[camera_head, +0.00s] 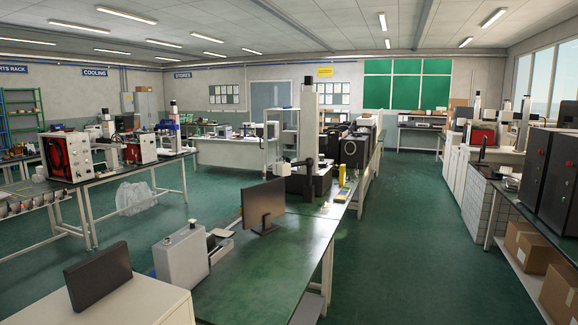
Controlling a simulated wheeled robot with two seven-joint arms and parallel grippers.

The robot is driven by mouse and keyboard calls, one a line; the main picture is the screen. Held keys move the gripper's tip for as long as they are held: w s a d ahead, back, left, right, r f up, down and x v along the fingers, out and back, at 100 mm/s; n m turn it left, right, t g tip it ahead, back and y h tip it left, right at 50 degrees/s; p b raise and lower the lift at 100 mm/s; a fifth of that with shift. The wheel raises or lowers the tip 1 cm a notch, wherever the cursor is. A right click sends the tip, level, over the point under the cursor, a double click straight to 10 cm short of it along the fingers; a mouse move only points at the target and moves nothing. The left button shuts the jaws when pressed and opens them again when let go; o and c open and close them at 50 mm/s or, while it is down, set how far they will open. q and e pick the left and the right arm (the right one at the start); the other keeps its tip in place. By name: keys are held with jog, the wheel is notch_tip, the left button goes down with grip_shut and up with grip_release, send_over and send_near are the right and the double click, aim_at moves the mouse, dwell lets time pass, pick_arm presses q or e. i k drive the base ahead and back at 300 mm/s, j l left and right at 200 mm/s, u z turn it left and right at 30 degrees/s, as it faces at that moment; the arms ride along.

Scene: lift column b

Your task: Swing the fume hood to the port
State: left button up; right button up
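I cannot pick out a fume hood or a port with certainty in the head view. A tall light-grey column (307,125) stands on the central bench, with a black jointed part (303,163) reaching out at its left side above a black base. Whether this part belongs to the hood, I cannot tell. Neither of my grippers shows in the view.
The green-topped central bench (262,282) carries a monitor (263,205) and a grey box device (181,257). A white cabinet (125,304) with a dark screen (98,276) is at front left. Cardboard boxes (524,245) sit under the right bench. The green aisle floor (405,240) is clear.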

aim_at(284, 169)
jog(key=i+l+z, duration=0.3)
jog(key=i, duration=0.15)
jog(key=i+z, duration=0.3)
jog(key=i, duration=0.15)
jog(key=i+z, duration=0.15)
jog(key=i, duration=1.55)
